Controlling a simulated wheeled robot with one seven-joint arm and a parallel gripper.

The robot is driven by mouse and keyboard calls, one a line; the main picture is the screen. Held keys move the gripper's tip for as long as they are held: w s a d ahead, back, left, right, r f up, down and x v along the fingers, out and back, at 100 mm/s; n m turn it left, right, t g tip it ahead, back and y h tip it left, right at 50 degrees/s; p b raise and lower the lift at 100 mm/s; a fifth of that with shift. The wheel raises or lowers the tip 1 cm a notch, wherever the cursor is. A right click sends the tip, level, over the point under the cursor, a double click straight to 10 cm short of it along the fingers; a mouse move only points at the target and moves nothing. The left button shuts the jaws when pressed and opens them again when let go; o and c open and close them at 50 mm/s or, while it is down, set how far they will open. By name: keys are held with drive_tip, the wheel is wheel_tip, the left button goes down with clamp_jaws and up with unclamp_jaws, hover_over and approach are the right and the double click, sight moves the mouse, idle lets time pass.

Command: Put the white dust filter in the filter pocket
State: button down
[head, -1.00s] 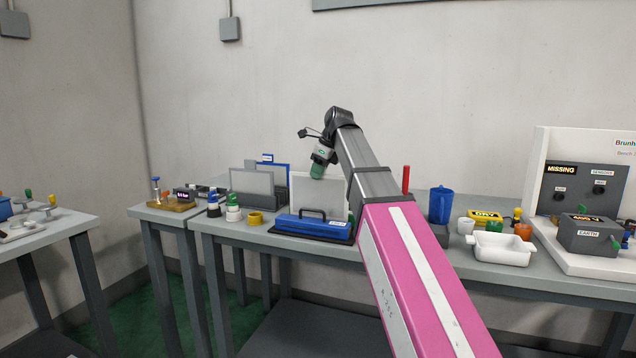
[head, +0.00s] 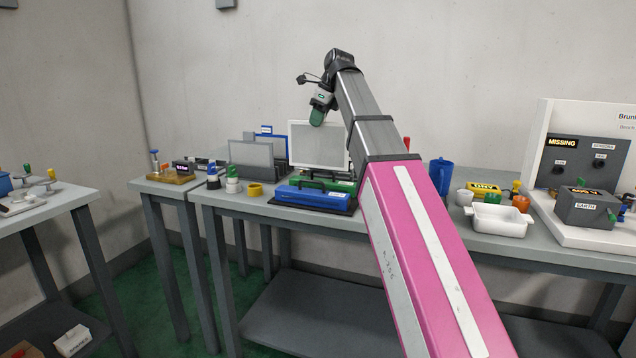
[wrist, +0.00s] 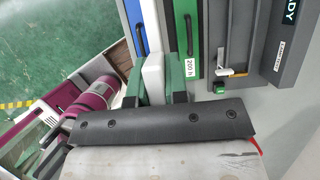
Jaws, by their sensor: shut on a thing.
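My gripper (head: 317,116) is at the far end of my arm, its green fingers shut on the top of the white dust filter (head: 318,148). The filter is an upright flat panel with a pale frame and grey face, held above the bench behind a blue strip with a handle (head: 312,197). In the wrist view its white edge (wrist: 153,75) sits between the green fingers of my gripper (wrist: 155,88). A green strip with a handle (head: 325,183) lies behind the blue one; in the wrist view the green strip (wrist: 187,30) reads "200 h". I cannot tell which part is the filter pocket.
A grey rack (head: 277,172) with grey and blue upright panels stands left of the filter. A yellow ring (head: 255,190) and small bottles stand farther left. A blue jug (head: 441,178) and white tray (head: 497,222) are right of my arm.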

sight(317, 150)
idle(0.4)
wheel_tip(317, 150, down, 10)
drive_tip(key=shift+r, duration=0.1)
idle(0.5)
drive_tip(key=c, duration=1.1)
unclamp_jaws()
